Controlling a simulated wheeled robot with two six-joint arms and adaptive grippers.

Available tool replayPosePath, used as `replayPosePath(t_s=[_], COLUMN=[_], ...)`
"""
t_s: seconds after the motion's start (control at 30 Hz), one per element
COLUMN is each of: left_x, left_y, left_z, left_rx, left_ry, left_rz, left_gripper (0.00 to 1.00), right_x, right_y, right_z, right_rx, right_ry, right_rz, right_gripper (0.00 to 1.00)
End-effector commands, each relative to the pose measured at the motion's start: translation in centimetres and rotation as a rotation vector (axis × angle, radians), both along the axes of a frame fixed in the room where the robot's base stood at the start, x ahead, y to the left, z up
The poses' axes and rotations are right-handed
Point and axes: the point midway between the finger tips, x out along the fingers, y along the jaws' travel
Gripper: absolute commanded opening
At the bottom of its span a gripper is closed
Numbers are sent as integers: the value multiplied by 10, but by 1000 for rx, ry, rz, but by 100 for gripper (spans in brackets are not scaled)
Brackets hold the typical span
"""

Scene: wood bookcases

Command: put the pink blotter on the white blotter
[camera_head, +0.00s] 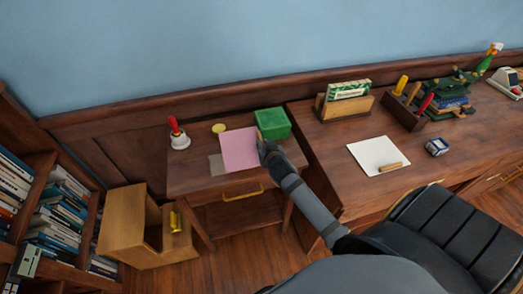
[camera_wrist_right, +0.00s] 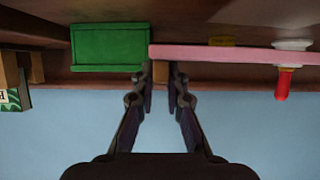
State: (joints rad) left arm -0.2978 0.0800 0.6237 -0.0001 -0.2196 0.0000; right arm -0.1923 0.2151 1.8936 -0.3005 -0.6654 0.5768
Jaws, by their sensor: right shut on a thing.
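The pink blotter (camera_head: 239,149) is a flat pink sheet over the small side table, and it shows edge-on in the right wrist view (camera_wrist_right: 240,54). My right gripper (camera_head: 268,150) is at its right edge. I cannot tell whether the sheet is raised off the table. The white blotter (camera_head: 372,152) lies flat on the desk to the right, with a wooden block (camera_head: 391,167) near its front edge. My left gripper is not in view.
A green box (camera_head: 273,123) stands close beside my right gripper. A red-handled bell (camera_head: 178,134), a yellow disc (camera_head: 218,128) and a grey patch (camera_head: 215,166) are around the pink sheet. A letter holder (camera_head: 342,105) and blue-white box (camera_head: 437,147) flank the white blotter.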

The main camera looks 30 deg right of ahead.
Motion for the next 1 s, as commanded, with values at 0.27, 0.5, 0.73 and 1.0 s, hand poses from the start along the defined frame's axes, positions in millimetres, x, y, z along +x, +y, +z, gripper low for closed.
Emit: replayPosePath(t_s=[0.27, 0.5, 0.73, 1.0], left_x=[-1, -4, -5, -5], left_y=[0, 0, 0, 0], left_z=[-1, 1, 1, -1], left_rx=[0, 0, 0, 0], left_ry=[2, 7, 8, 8], left_rz=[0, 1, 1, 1], left_gripper=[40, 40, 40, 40], right_x=[9, 14, 14, 13], right_y=[-1, -2, -2, -2], right_z=[-10, -42, -46, -49], right_rx=[-1, 0, 0, 0], right_ry=[-2, 1, -2, -1], right_rz=[-1, 0, 1, 0], right_gripper=[0, 0, 0, 27])
